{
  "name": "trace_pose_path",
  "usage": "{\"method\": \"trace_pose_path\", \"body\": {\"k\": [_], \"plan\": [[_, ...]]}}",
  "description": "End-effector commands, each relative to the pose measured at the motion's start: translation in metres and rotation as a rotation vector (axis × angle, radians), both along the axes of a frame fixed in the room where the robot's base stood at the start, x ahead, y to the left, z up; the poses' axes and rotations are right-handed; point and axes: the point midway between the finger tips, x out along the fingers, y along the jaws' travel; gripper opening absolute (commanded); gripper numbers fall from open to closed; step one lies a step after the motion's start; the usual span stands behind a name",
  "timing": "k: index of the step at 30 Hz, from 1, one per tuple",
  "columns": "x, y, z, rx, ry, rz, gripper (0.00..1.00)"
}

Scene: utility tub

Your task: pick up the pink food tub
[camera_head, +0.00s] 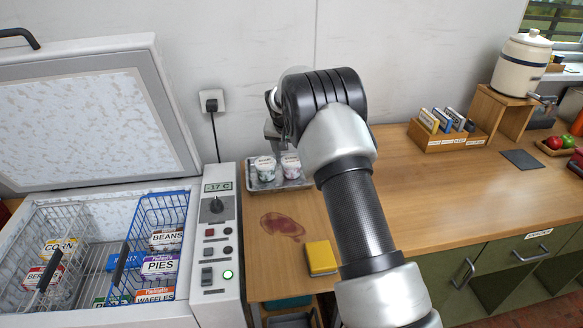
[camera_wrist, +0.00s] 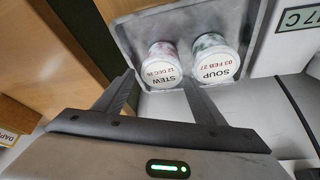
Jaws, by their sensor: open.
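The pink food tub (camera_head: 291,166) is a small frosted cup with a white lid, standing at the right in a metal tray (camera_head: 305,184). In the wrist view the pink tub (camera_wrist: 163,50) shows its lid label, "STEW". A green-tinted tub (camera_head: 265,169) stands beside it on the left; in the wrist view this tub (camera_wrist: 213,46) reads "SOUP". My gripper (camera_wrist: 158,77) is open and empty. Its fingertips appear either side of the STEW lid, but I cannot tell how far they are from it. In the head view my gripper (camera_head: 274,132) is partly hidden by my arm, above the tray.
An open freezer (camera_head: 104,265) with wire baskets of food boxes stands left, its control panel (camera_head: 214,240) close to the tray. A yellow sponge-like block (camera_head: 321,257) and a reddish stain (camera_head: 284,226) are in front. The wooden counter right of my arm is largely clear.

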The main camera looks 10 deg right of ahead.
Motion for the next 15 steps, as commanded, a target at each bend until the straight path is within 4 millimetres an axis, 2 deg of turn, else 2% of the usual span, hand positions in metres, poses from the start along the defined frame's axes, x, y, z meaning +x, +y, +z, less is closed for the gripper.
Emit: {"method": "trace_pose_path", "body": {"k": [3, 8, 15], "plan": [[0.004, 0.0, -0.019, 0.0, 0.002, 0.001, 0.64], [0.011, -0.002, -0.04, 0.001, 0.003, 0.0, 0.64], [0.013, -0.003, -0.046, 0.001, 0.002, 0.0, 0.64]]}}
